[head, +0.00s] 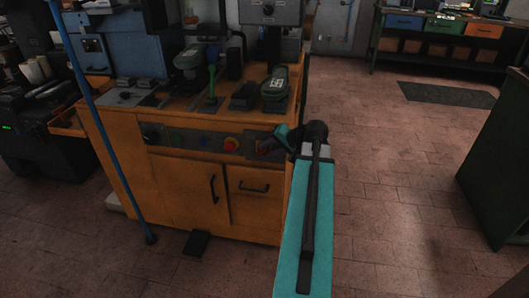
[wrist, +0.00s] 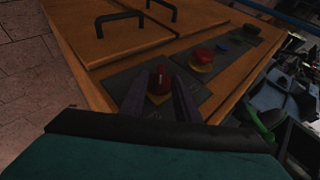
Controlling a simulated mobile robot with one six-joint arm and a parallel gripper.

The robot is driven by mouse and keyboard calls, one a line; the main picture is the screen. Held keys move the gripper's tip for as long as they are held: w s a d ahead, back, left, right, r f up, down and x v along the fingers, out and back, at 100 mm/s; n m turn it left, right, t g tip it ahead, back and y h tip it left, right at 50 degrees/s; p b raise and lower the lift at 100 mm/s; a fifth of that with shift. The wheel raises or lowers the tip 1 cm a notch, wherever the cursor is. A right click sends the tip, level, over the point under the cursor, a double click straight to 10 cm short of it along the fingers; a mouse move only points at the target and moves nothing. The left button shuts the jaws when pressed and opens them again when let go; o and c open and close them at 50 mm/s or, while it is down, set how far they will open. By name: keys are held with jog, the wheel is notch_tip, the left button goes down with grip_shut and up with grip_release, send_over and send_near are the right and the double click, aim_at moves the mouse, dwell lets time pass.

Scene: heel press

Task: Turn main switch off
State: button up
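The main switch (wrist: 158,80) has a red handle on a yellow base, on a dark plate at the near end of the control panel in the wrist view. My gripper (wrist: 158,90) has its two dark fingers on either side of the red handle, apart, with room visible around the handle. The gripper looks open. I cannot tell whether a finger touches the handle.
Beside the switch is a red emergency stop button (head: 231,144) on a yellow base. A green button (head: 177,139) and black knob (head: 151,133) are further left. The orange cabinet (head: 185,190) has doors with black handles below.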

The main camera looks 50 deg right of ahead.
aim_at(263, 151)
jog(key=shift+x, duration=1.25)
grip_shut()
jog(key=shift+a, duration=0.15)
